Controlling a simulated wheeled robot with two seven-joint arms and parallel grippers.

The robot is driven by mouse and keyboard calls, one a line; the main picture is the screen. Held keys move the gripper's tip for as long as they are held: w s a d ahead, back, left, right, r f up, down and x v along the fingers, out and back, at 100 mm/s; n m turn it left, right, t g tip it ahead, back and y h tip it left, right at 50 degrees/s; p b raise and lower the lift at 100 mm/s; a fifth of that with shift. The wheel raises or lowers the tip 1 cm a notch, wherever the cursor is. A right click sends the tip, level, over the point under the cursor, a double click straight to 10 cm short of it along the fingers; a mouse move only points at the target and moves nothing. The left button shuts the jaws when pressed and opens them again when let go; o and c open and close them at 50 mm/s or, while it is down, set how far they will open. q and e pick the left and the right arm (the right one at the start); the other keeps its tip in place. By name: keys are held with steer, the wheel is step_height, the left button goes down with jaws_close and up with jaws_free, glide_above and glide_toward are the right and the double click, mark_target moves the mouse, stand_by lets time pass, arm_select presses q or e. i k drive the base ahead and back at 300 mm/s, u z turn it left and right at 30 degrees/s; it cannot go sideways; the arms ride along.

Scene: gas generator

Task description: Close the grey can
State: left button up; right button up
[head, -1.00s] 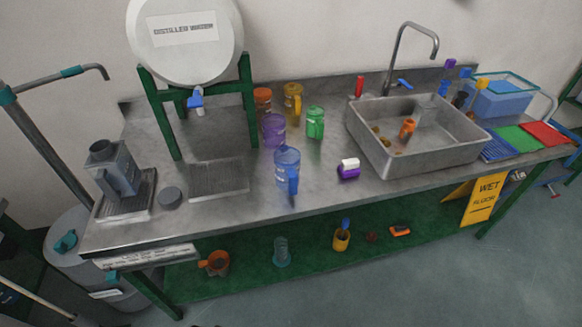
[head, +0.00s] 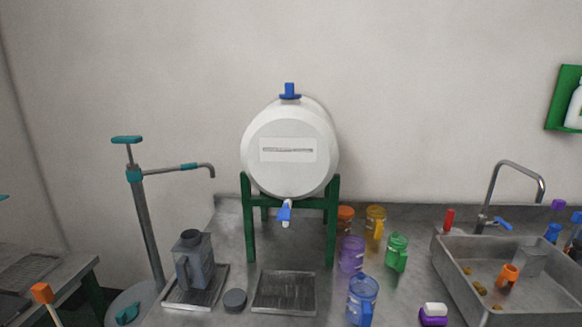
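The grey can (head: 192,262) stands upright on a dark drip tray at the left part of the metal counter. Its round top opening looks dark and uncovered. A round dark grey cap (head: 235,300) lies flat on the counter just right of the can's tray, apart from the can. Neither of my grippers is in the head view.
A white water barrel (head: 290,150) on a green stand is behind a second drip tray (head: 284,292). A blue jug (head: 362,298) and other coloured jugs stand to the right. A hand pump (head: 147,220) rises at left. The sink (head: 520,290) is far right.

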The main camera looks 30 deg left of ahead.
mark_target(193, 255)
steer(key=u, duration=1.65)
